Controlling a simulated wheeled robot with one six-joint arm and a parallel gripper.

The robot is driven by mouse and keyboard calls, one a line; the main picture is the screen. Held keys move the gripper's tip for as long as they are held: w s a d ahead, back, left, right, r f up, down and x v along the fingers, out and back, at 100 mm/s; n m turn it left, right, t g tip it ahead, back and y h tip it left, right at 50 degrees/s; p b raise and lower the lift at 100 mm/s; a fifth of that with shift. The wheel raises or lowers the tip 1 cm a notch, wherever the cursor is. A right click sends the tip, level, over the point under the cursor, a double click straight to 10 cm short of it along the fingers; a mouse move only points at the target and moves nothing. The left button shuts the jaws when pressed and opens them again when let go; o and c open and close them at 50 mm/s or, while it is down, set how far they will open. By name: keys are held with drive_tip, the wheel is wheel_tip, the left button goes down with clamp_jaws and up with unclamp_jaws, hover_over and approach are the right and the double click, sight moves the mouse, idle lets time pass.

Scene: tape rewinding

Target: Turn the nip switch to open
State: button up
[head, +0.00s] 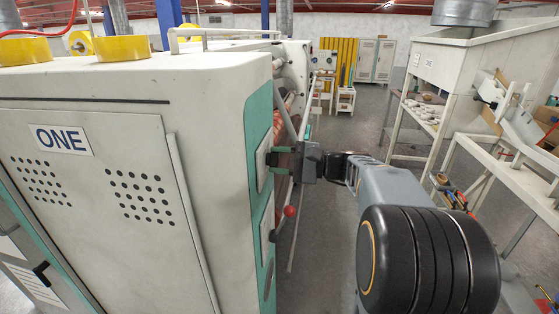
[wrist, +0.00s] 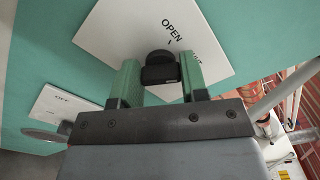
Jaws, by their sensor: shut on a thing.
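The nip switch (wrist: 160,68) is a black knob on a white plate (wrist: 108,25) marked "OPEN", with a second label partly hidden beside it, on a teal panel. In the wrist view my gripper (wrist: 160,76) has its two green fingers on either side of the knob, shut on it. The knob's pointer line sits close to the "OPEN" word. In the head view my gripper (head: 272,154) reaches the teal side panel of the machine from the right.
A second white plate (wrist: 56,108) with a grey round knob is at lower left in the wrist view. A red-balled lever (head: 290,211) stands below my gripper. The white machine (head: 100,200) marked "ONE" fills the left. A workbench (head: 505,165) with tools stands at right, with open floor between.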

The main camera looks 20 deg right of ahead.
drive_tip(key=shift+c, duration=0.8)
drive_tip(key=shift+f+b, duration=0.15)
drive_tip(key=shift+b, duration=0.3)
drive_tip(key=n+b, duration=0.6)
drive_tip(key=b, duration=0.2)
drive_tip(key=n+b, duration=0.5)
drive_tip(key=b, duration=0.3)
drive_tip(key=shift+f+n, duration=0.2)
drive_tip(key=shift+n, duration=0.2)
drive_tip(key=shift+r, duration=0.1)
drive_tip(key=o, duration=0.9)
